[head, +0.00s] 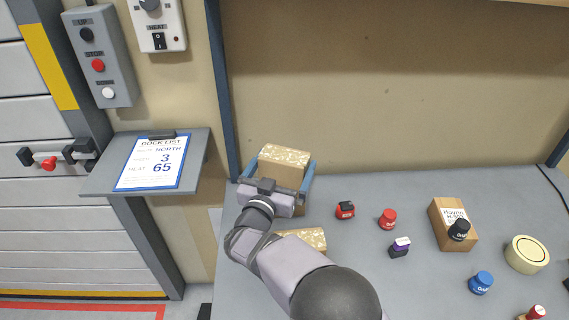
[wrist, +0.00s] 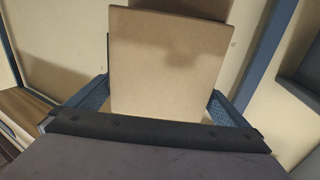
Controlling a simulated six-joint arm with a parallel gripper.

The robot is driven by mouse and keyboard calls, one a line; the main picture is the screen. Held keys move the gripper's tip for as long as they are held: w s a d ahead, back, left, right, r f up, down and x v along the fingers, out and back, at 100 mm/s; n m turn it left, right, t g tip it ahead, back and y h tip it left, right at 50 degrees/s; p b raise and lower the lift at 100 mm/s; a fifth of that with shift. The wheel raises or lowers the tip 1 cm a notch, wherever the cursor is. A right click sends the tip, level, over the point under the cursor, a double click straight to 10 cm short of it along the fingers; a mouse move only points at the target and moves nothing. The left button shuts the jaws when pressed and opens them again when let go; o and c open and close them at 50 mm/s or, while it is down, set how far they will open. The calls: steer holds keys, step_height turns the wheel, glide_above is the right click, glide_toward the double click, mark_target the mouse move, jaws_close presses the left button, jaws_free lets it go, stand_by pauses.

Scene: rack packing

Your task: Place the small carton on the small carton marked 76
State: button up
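A small carton (head: 281,171) with a pale patterned top stands upright at the back left of the grey table, near the wall. My gripper (head: 279,176) reaches toward the wall, with its blue fingers on either side of this carton. In the wrist view the plain brown carton face (wrist: 158,65) fills the space between the fingers (wrist: 162,88). Whether the fingers press on it cannot be made out. A second carton (head: 307,236) with the same patterned top lies nearer, partly hidden by my arm. No 76 mark is visible on either carton.
To the right stand a red-black item (head: 345,210), a red jar (head: 388,219), a purple-topped bottle (head: 399,247), a labelled brown box (head: 449,215) with a dark bottle before it, a blue jar (head: 481,282) and a tape roll (head: 527,254). A clipboard shelf (head: 198,160) is left.

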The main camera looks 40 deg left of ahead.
steer(key=shift+r, duration=0.2)
steer(key=b+v, duration=0.2)
steer(key=v, duration=1)
stand_by(0.4)
